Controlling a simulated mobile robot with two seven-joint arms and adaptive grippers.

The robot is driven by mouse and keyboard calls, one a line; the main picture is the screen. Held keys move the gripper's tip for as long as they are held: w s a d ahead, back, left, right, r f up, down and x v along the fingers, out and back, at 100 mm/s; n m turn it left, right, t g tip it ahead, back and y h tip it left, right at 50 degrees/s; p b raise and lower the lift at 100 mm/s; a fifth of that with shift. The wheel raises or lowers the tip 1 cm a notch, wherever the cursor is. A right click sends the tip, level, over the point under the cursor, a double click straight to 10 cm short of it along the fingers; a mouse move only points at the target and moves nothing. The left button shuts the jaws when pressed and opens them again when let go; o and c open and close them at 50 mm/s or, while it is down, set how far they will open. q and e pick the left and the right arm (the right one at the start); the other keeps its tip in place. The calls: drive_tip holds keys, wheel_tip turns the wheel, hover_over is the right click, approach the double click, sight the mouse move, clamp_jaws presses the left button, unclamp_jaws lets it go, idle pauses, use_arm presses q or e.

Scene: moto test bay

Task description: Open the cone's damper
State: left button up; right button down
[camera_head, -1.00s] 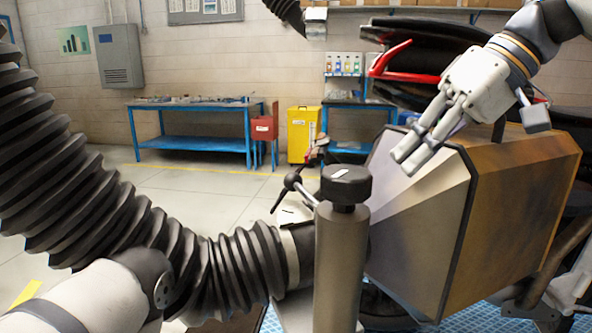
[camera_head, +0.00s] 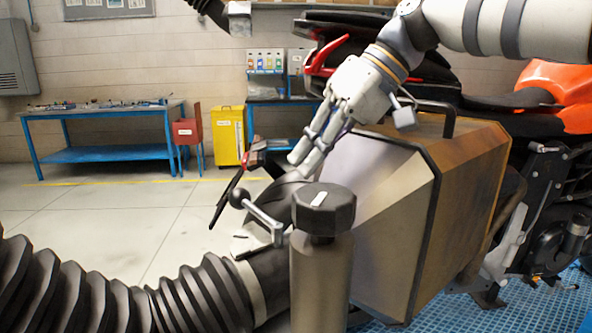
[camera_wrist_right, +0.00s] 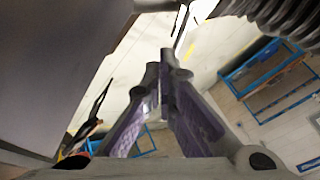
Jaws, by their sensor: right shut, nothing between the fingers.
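The cone (camera_head: 375,190) is a large angular metal hood at centre right, narrowing left towards a dark round duct. A damper lever with a black ball knob (camera_head: 238,197) and metal rod (camera_head: 265,222) sits on this duct, just left of the dark-capped post. My right gripper (camera_head: 297,160) is shut and empty, pointing down-left above the cone's narrow end, up and right of the knob and apart from it in the picture. Its shut fingers (camera_wrist_right: 165,85) also show in the wrist view, where I cannot make out the lever. My left gripper is not in view.
A thick post with a black cap (camera_head: 323,210) stands in front of the duct. A ribbed black hose (camera_head: 150,310) runs off left. A motorcycle (camera_head: 555,100) stands behind the cone. Blue workbenches (camera_head: 100,153) and a yellow cabinet (camera_head: 228,135) are farther back. The floor at left is clear.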

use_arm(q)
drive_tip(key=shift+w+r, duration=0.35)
use_arm(e)
drive_tip(key=x, duration=0.8)
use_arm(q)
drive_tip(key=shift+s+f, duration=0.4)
use_arm(e)
drive_tip(key=shift+a+n+g, duration=0.3)
drive_tip(key=shift+n+g, duration=0.1)
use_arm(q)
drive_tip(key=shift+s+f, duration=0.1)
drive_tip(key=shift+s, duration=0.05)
